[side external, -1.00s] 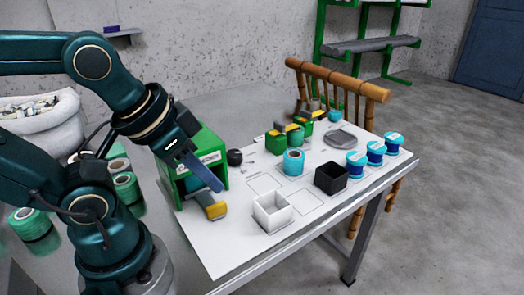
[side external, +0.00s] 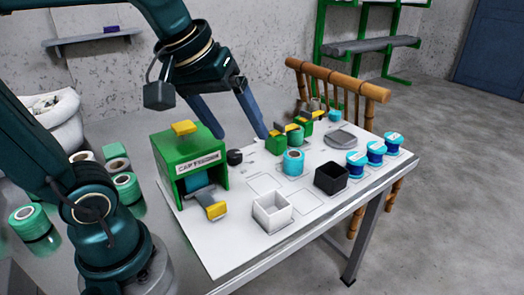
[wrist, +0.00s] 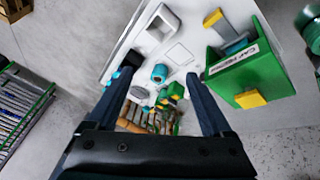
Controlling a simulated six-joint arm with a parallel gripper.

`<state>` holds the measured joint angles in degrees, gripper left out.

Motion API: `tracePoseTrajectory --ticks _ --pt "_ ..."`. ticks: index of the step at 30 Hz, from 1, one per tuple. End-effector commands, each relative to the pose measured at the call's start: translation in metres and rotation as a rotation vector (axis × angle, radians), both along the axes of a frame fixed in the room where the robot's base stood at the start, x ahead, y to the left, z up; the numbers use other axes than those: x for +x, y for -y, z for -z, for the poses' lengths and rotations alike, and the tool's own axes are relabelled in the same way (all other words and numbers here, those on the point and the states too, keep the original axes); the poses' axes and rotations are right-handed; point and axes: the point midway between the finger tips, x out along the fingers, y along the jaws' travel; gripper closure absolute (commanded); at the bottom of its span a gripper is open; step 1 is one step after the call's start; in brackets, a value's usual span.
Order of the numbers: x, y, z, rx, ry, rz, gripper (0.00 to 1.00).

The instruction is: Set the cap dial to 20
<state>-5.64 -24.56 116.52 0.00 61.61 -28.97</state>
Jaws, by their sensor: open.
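The green cap box (side external: 178,150) stands at the left of the white board, with a yellow block (side external: 184,128) on top and a label on its front. It also shows at the right of the wrist view (wrist: 270,75). A round black knob (side external: 234,157), which looks like the dial, sits beside the box on its right. Its setting is too small to read. My gripper (side external: 241,136) is open and empty, above and behind the knob, fingers pointing down. In the wrist view the fingers (wrist: 160,75) are wide apart, and I cannot clearly make out the knob.
A yellow-ended slide (side external: 216,208) sticks out of the box's front. A white bin (side external: 271,211), a black bin (side external: 331,177), a cyan spool (side external: 293,161), green blocks (side external: 276,143) and several blue spools (side external: 375,151) stand to the right. Green spools (side external: 125,187) are at left.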

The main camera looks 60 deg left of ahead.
Motion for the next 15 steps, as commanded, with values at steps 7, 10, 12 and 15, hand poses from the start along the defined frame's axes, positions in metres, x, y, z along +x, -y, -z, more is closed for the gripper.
tracePoseTrajectory --ticks 7,10,12,15 --pt "0.061 -0.046 -0.002 -0.110 -0.085 -0.357 0.15" --pt "0.082 -0.069 0.007 -0.146 -0.120 -0.491 0.15" --pt "0.094 -0.087 0.016 -0.170 -0.144 -0.582 0.15" --pt "0.109 -0.113 0.035 -0.199 -0.184 -0.703 0.15"
